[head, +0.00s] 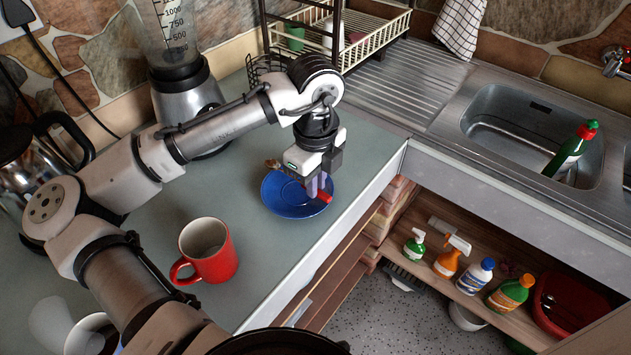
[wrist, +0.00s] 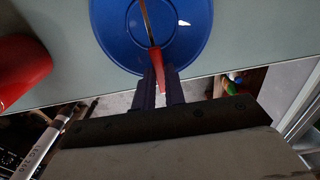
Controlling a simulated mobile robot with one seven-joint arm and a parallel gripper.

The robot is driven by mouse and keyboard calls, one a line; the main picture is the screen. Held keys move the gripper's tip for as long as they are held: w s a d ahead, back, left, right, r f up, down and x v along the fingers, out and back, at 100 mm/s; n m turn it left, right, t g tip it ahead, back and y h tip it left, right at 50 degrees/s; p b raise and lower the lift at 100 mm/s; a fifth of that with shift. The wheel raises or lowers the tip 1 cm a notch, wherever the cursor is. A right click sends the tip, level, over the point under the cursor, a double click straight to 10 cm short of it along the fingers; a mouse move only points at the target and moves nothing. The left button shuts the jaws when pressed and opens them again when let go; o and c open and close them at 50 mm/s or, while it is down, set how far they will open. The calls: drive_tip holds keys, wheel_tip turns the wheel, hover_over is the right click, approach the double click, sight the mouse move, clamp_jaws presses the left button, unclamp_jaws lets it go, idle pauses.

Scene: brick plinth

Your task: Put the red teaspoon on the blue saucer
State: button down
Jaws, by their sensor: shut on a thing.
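The blue saucer (head: 288,203) lies on the grey counter near its front edge. It also shows in the wrist view (wrist: 190,42). The red teaspoon (head: 323,196) is in my gripper (head: 318,188), which is shut on its red handle. In the wrist view, the red handle (wrist: 156,66) lies between the fingertips (wrist: 160,76), and the metal stem reaches over the saucer. The spoon's bowl end is cut off at the top of the wrist view. I cannot tell whether the spoon touches the saucer.
A red mug (head: 212,262) stands on the counter left of the saucer. A blender (head: 185,95) and a dish rack (head: 350,35) stand behind. The sink (head: 525,130) is at right. The counter's front edge (head: 345,225) is close to the saucer.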

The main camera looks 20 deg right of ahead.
drive_tip(key=shift+f, duration=0.55)
drive_tip(key=shift+f, duration=0.35)
drive_tip(key=c, duration=1.5)
unclamp_jaws()
drive_tip(key=shift+r, duration=0.15)
wheel_tip(320, 180, up, 12)
drive_tip(key=shift+r+b, duration=0.25)
drive_tip(key=shift+b, duration=0.25)
